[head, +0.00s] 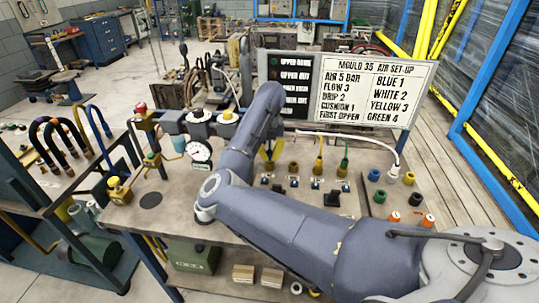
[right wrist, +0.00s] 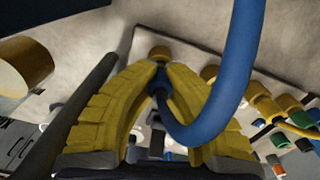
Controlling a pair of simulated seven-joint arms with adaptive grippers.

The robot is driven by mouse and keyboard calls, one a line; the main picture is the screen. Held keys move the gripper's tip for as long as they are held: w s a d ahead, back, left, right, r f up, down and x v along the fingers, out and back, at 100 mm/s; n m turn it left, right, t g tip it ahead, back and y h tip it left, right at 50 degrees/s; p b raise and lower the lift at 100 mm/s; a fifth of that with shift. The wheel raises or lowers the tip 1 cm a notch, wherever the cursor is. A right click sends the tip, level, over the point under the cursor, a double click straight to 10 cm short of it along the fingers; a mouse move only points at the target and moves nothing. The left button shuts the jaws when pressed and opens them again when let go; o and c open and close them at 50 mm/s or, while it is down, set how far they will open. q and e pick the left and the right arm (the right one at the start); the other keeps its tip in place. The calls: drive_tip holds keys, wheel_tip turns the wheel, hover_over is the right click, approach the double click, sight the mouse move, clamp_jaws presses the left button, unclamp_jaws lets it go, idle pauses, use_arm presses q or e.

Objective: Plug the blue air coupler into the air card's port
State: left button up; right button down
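The blue air coupler (right wrist: 158,80), with its thick blue hose (right wrist: 222,95), is between the yellow fingers of my right gripper (right wrist: 157,72) in the right wrist view. The fingers are closed in on it. A brass port (right wrist: 160,53) shows just beyond the fingertips, in line with the coupler; I cannot tell whether they touch. The air card (head: 371,90) stands behind and reads BLUE 1, WHITE 2, YELLOW 3, GREEN 4. My left gripper is not in view.
To the right are a bare brass port (head: 293,167), then ports with a yellow hose (head: 319,150) and a green hose (head: 345,153). A white coupler (head: 394,171) and coloured fittings (head: 375,175) are at the right. A pressure gauge (head: 200,150) stands left of my arm.

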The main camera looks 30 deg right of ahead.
drive_tip(key=shift+f, duration=0.4)
idle(0.8)
drive_tip(key=c, duration=1)
unclamp_jaws()
drive_tip(key=shift+o, duration=0.2)
drive_tip(key=shift+r, duration=3.75)
